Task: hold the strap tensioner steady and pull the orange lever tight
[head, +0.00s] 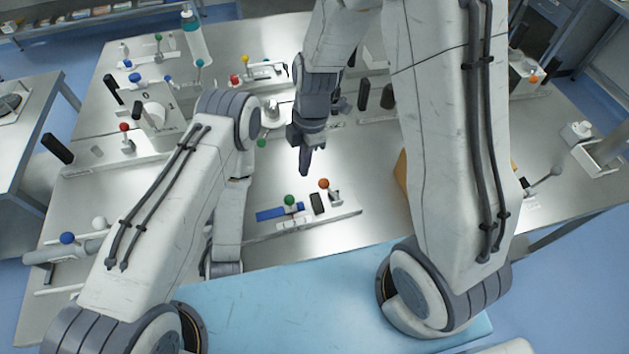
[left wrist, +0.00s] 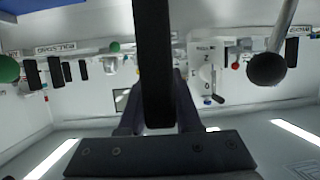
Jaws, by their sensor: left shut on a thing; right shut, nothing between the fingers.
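An orange-knobbed lever (head: 324,183) stands on a small metal plate (head: 345,217) at the front of the table, beside a black grip (head: 317,204) and a green-knobbed lever with a blue block (head: 270,214). I cannot tell for sure which part is the strap tensioner. My right gripper (head: 304,172) is shut and empty, pointing down above and behind the orange knob, apart from it. My left gripper (left wrist: 158,100) is shut on a black bar (left wrist: 152,40) in the left wrist view.
Several knobbed levers and black handles line the back rail, with a yellow knob (head: 245,59) and a clear bottle (head: 195,38). Another orange knob (head: 533,79) is at far right. A black ball on a rod (left wrist: 267,69) shows in the left wrist view.

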